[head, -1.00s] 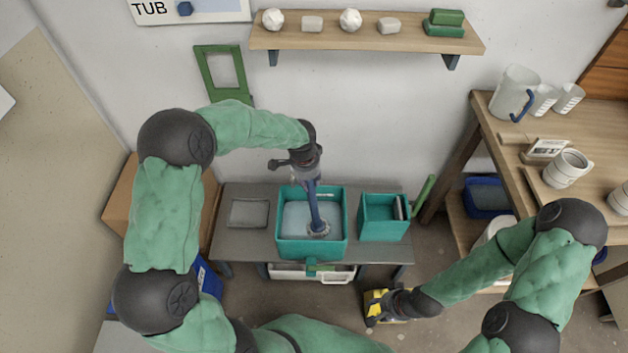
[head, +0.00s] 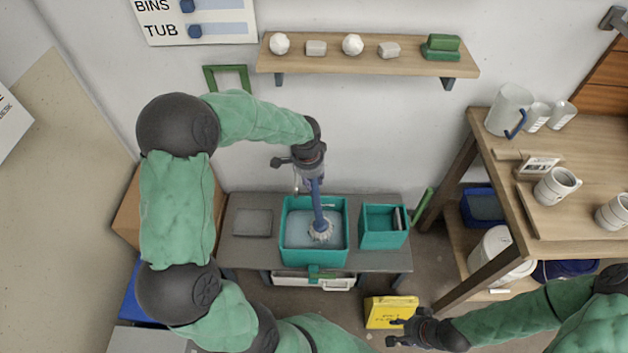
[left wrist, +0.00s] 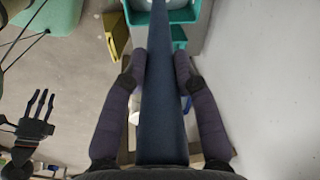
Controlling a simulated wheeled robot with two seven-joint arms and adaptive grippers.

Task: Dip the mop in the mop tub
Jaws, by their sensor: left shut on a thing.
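The mop has a blue handle (head: 317,200) and a pale, stringy head (head: 320,231). My left gripper (head: 312,176) is shut on the handle near its upper end, above the tub. In the left wrist view the handle (left wrist: 162,90) runs between the two fingers of the left gripper (left wrist: 160,75). The teal mop tub (head: 312,255) stands on a grey bench and holds pale liquid. The mop head is inside the tub, at or in the liquid; how deep I cannot tell. My right gripper (head: 396,332) is low at the front, beside a yellow sign; its jaw state is unclear.
A smaller teal bin (head: 382,240) stands right of the tub on the grey bench (head: 265,258). A grey pad (head: 252,222) lies left of it. The yellow sign (head: 390,311) is on the floor. A wooden table (head: 500,165) with cups is at right, and a shelf (head: 370,66) is above.

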